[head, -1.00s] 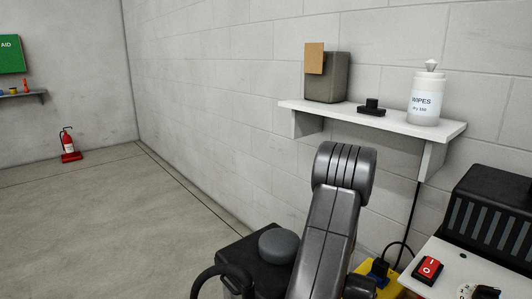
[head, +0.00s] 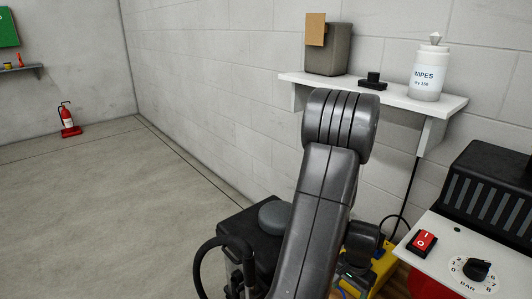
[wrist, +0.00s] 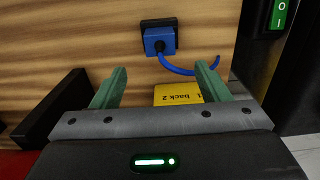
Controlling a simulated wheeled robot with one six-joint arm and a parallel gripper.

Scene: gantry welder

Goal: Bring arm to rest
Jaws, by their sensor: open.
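My gripper (wrist: 157,90) shows in the wrist view with its two green fingers spread apart and nothing between them. Beyond the fingers is a wooden panel (wrist: 90,40) with a blue plug (wrist: 160,41) in a black socket. A blue cable curves from the plug toward the right finger. My arm rises through the middle of the head view, bent at a grey joint. The gripper itself cannot be made out in the head view.
A white shelf (head: 400,99) on the wall behind my arm holds a wipes canister (head: 428,72), a grey bin (head: 327,55) and a small black object (head: 373,81). A panel with a red switch (head: 423,242) and a dial (head: 472,268) stands right. A yellow block (wrist: 178,94) lies below the plug.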

